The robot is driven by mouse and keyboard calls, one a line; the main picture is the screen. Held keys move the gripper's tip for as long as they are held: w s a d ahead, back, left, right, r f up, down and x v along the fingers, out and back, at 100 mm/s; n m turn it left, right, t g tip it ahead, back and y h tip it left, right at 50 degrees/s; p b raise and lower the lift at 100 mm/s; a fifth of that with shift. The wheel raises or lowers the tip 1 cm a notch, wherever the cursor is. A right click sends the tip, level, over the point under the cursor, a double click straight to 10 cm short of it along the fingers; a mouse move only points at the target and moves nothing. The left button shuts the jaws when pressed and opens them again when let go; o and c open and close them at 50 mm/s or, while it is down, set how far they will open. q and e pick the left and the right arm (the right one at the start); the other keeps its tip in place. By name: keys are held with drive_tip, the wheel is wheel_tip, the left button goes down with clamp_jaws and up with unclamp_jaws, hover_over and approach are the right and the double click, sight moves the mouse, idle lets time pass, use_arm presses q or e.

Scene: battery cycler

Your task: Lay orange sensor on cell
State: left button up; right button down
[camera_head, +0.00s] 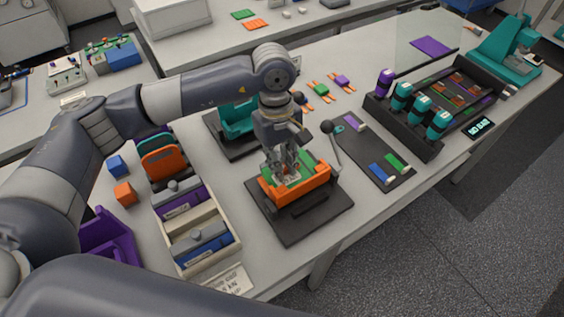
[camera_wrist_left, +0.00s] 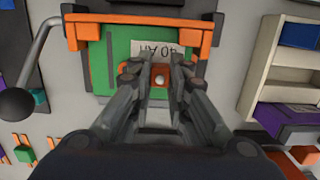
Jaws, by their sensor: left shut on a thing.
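The green cell (camera_head: 303,172) lies flat in an orange holder (camera_head: 313,193) on a dark base. It also shows in the wrist view (camera_wrist_left: 118,55) with a white "40 AH" label (camera_wrist_left: 150,52). My left gripper (camera_head: 284,176) points down over the cell. In the wrist view its fingertips (camera_wrist_left: 160,75) are shut on the small orange sensor (camera_wrist_left: 159,82), which has a pale round spot. The fingers hide most of the sensor. I cannot tell whether it touches the cell. My right gripper is not in view.
A lever with a black ball knob (camera_head: 327,127) stands right of the holder. A teal fixture (camera_head: 236,122) is behind it. Copper-tabbed green (camera_head: 321,89) and purple (camera_head: 342,80) pieces lie further back. A wooden tray (camera_head: 222,217) is on the left, a dark rack (camera_head: 410,137) on the right.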

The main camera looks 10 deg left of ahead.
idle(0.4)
use_arm(q)
drive_tip(key=o, duration=0.9)
drive_tip(key=shift+c, duration=0.2)
wheel_tip(320, 180, up, 12)
drive_tip(key=w+a, duration=0.1)
drive_tip(key=shift+f, duration=0.1)
